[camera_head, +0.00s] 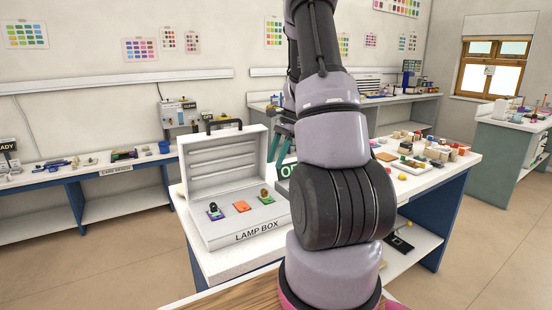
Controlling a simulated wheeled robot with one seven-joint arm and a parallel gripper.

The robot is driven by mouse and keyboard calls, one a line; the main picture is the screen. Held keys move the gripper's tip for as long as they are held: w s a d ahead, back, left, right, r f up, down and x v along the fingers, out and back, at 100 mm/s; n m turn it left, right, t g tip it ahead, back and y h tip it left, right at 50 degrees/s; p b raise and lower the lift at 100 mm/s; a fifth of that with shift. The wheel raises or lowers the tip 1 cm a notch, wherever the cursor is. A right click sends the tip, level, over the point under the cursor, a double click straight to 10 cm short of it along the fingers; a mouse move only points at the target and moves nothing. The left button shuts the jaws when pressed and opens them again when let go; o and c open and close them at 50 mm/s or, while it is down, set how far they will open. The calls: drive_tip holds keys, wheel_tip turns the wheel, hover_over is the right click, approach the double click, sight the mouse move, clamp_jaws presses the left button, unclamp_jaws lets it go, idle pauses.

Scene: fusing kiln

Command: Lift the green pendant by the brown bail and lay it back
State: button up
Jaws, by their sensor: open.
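An open white case lettered LAMP BOX (258,237) stands on the white bench at the centre left, its lid raised at the back. Three small flat pieces lie in it. The right piece has a brown upright part on top, which looks like the brown bail (264,193), over a small greenish base that looks like the green pendant (267,200). The middle piece is a flat orange tile (242,206). The left piece (214,212) has a dark upright part on a green and purple base.
The white bench (207,264) carries the case. A green sign (284,180) beside the case is partly hidden by my arm. Several small blocks and a tray (413,164) crowd the bench's right side. A long side bench (100,171) runs along the left wall.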

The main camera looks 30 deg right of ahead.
sight(264, 193)
drive_tip(key=x, duration=1)
drive_tip(key=shift+a+f, duration=0.15)
drive_tip(key=shift+f, duration=0.2)
clamp_jaws()
